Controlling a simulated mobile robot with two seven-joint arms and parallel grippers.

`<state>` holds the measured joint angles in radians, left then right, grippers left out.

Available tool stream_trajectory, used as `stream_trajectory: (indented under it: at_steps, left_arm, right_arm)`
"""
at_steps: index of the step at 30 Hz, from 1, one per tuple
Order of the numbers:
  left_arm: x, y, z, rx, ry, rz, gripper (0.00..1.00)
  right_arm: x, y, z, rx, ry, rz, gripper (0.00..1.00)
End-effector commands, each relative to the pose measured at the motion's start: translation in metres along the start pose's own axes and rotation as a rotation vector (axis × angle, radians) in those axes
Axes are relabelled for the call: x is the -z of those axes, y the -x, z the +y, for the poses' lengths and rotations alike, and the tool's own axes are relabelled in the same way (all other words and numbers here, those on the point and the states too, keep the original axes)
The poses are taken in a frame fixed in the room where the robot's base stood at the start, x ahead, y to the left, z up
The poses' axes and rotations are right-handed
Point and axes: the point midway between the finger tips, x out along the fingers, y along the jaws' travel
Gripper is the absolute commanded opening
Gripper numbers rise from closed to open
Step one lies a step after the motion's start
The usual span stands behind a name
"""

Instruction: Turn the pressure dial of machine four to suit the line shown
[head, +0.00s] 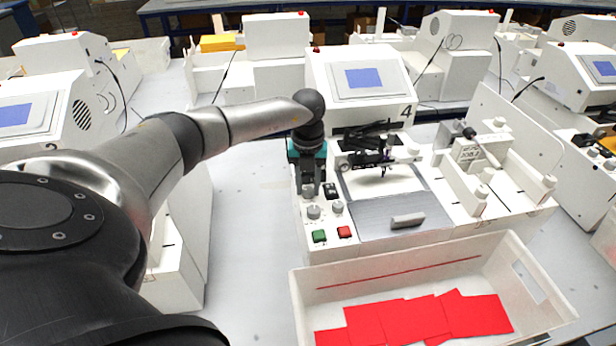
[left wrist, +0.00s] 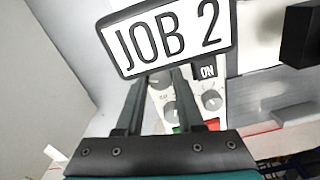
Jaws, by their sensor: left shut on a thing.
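Machine four (head: 395,110) has a "4" on its housing beside a blue screen (head: 364,77). Its panel carries grey dials: a rear one (head: 308,191), a front left one (head: 314,212) and a front right one (head: 338,207). My left gripper (head: 309,184) reaches down over the panel and is shut on the rear dial, which shows partly between the fingers in the left wrist view (left wrist: 160,80). I cannot read which dial is for pressure. A "JOB 2" plate (left wrist: 167,37) hides the area past the fingertips. My right gripper is out of view.
Green (head: 319,236) and red (head: 344,232) buttons sit at the panel's front, with a black switch (head: 331,191) behind. The pen carriage (head: 383,160) and grey bed (head: 405,215) lie to the right. A white bin (head: 300,285) with red sheets stands in front.

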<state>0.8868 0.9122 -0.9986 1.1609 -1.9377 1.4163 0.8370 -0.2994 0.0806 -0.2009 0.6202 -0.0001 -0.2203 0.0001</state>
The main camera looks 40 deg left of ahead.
Motion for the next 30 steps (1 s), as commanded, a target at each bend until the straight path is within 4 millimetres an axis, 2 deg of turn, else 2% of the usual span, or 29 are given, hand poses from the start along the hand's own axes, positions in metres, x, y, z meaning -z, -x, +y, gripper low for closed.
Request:
stream_trajectory:
  at_steps: [12, 13, 18, 21, 30]
  left_arm:
    - [-0.0016, 0.0015, -0.0001, 0.002, 0.013, -0.004, 0.0]
    - [-0.0016, 0.0015, 0.0, 0.002, 0.012, -0.004, 0.38]
    - [-0.0012, 0.0011, 0.0, 0.002, 0.011, -0.003, 0.57]
    - [-0.0009, 0.0007, 0.0001, 0.001, 0.01, -0.002, 0.67]
    - [-0.0007, 0.0037, 0.0, 0.001, 0.009, -0.001, 0.67]
  right_arm:
    - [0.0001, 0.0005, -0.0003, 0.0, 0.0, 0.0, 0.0]
    - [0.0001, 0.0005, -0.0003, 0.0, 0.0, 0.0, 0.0]
    - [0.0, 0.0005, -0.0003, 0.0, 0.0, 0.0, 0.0]
    - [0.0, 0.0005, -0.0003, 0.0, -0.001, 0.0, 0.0]
    - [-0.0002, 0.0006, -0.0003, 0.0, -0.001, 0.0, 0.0]
